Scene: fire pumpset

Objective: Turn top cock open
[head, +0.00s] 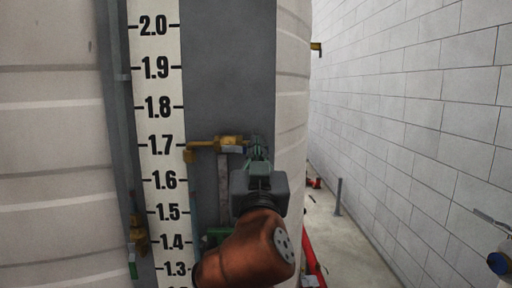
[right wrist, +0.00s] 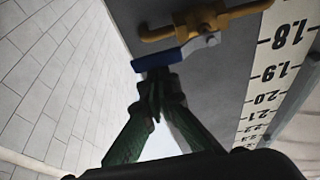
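The top cock (head: 215,143) is a brass valve beside the 1.7 mark of the gauge board. Its brass body (right wrist: 205,18) shows larger in the right wrist view, with a grey lever ending in a blue handle (right wrist: 165,58). My right gripper (head: 258,150) is just right of the cock in the head view. In the right wrist view its green fingers (right wrist: 157,82) come together, with tips right at the blue handle's edge. They look shut with nothing between them; whether they touch the handle I cannot tell. My left gripper is not in view.
The white gauge board (head: 157,90) stands upright left of the cock, on a grey panel (head: 228,70). A lower brass cock (head: 138,235) sits at lower left. A pale ribbed tank (head: 50,130) is behind. A block wall (head: 420,110) and open floor (head: 345,235) lie right.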

